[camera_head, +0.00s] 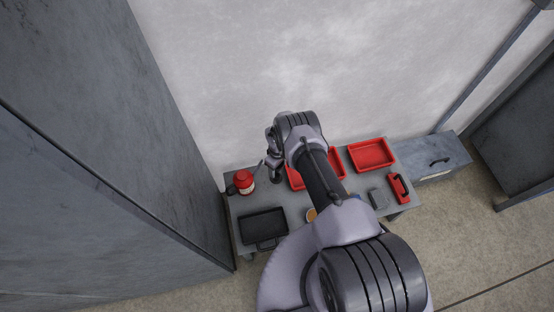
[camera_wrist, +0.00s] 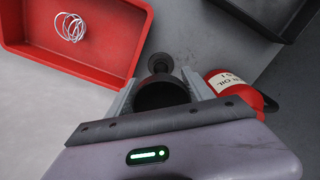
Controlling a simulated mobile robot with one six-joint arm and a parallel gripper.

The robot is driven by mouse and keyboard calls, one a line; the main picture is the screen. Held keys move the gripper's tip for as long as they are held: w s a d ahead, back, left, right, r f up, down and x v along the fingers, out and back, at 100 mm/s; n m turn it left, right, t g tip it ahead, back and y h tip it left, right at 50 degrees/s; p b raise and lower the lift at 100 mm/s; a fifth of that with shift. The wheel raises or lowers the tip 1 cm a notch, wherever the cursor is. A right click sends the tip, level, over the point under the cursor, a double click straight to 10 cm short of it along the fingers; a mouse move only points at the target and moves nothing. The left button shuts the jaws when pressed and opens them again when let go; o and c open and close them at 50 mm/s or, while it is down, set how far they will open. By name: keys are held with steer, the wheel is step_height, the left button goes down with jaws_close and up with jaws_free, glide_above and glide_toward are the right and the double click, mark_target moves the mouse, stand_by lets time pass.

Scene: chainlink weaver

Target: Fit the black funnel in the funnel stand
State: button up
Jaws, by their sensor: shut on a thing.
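My gripper (camera_wrist: 161,88) is shut on the black funnel (camera_wrist: 162,97), whose wide dark mouth shows between the two fingers in the wrist view. Just beyond the funnel, a dark round piece (camera_wrist: 160,63) stands over the grey table; it looks like part of the funnel stand, mostly hidden by the funnel. I cannot tell whether the funnel touches it or sits in it. In the head view my gripper (camera_head: 268,163) is over the back left part of the table, and a small dark shape (camera_head: 277,175) shows below it.
A red oil bottle (camera_wrist: 232,88) stands close to the right finger; it also shows in the head view (camera_head: 244,181). A red tray (camera_wrist: 110,58) holds a white wire coil.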

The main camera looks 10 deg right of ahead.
mark_target(278, 174)
step_height(278, 174, down, 7)
steer(key=b, duration=0.3)
steer(key=shift+b, duration=0.35)
steer(key=o, duration=1.6)
step_height(278, 174, up, 17)
steer(key=p, duration=0.9)
steer(key=shift+r, duration=0.2)
steer(key=shift+r, duration=0.1)
